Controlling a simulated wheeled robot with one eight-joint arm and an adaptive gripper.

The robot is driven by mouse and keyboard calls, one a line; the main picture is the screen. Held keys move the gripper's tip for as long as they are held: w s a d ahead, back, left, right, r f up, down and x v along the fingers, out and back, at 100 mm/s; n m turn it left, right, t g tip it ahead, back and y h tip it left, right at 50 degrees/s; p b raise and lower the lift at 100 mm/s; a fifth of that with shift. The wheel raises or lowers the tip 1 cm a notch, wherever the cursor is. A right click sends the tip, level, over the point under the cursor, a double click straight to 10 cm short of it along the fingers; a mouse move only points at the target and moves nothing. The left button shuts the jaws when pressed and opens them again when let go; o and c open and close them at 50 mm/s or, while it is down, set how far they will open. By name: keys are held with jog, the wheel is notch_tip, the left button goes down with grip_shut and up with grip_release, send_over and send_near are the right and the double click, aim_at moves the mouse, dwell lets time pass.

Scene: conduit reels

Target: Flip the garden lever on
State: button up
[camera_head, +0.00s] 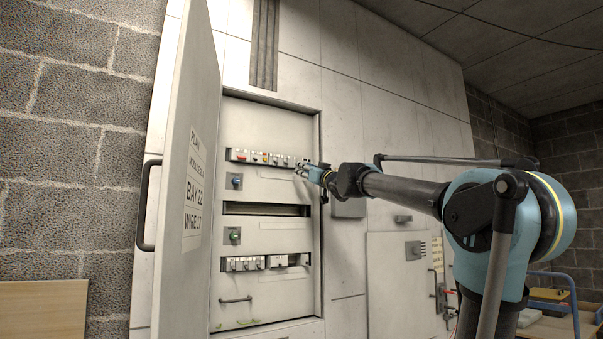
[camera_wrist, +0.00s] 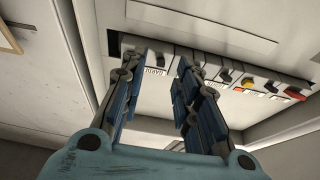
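The upper row of levers (camera_head: 265,157) sits in the open cabinet. In the wrist view the lever at the row's left end (camera_wrist: 160,58) has a small label below it that seems to read GARDEN. It is dark and partly shaded, and I cannot tell its position. My gripper (camera_wrist: 158,68) is open, with its two fingers on either side of this lever and a gap between them. I cannot tell whether a finger touches it. In the head view my gripper (camera_head: 303,170) is at the right end of the row, hiding the last levers.
Neighbouring levers include a yellow one (camera_wrist: 246,83) and a red one (camera_wrist: 295,94). The cabinet door (camera_head: 190,150) stands open at left. A lower lever row (camera_head: 245,264) and two round knobs sit below. The cabinet's right edge (camera_head: 318,240) is close to my gripper.

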jog(key=shift+x, duration=1.65)
grip_shut()
